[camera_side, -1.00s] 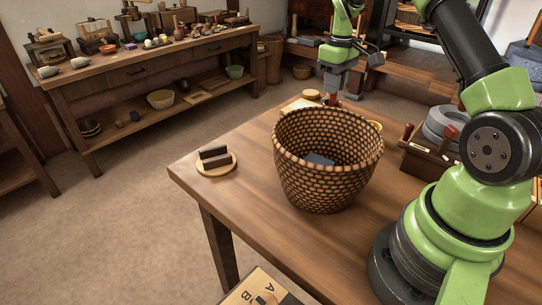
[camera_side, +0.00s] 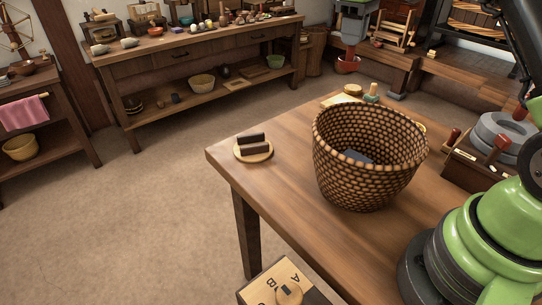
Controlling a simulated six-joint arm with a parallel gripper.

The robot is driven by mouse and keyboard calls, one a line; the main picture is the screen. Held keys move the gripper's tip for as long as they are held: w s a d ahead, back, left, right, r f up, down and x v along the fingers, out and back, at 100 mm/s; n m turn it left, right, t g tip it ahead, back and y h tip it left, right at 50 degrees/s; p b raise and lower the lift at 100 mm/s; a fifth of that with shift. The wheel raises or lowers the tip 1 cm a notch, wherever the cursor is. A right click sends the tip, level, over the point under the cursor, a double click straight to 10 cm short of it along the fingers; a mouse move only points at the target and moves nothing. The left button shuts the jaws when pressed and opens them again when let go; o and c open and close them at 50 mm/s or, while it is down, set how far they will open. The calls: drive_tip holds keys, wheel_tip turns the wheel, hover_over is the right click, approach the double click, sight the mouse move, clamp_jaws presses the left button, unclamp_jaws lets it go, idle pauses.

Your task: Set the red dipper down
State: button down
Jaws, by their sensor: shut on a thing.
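My gripper (camera_side: 349,54) shows at the top of the side view, pointing down beyond the far edge of the table (camera_side: 250,172) as seen here. It is shut on the red dipper (camera_side: 347,66), whose red bowl shows just under the fingers. The dipper hangs clear of the tabletop in the picture. The exact grip on it is too small to make out.
A tall woven basket (camera_side: 368,170) with a grey-blue thing inside stands on the table. A round plate (camera_side: 240,156) with dark blocks is left of it. Grey round stones (camera_side: 505,132) and a box with red-handled tools stand at right. A lettered box (camera_side: 278,283) is at the lower front.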

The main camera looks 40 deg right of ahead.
drive_tip(key=a+n, duration=0.9)
drive_tip(key=a, duration=1.2)
wheel_tip(320, 180, down, 21)
drive_tip(key=shift+a+f, duration=0.1)
drive_tip(key=c, duration=1)
unclamp_jaws()
drive_tip(key=shift+f, duration=0.1)
drive_tip(key=shift+c, duration=0.2)
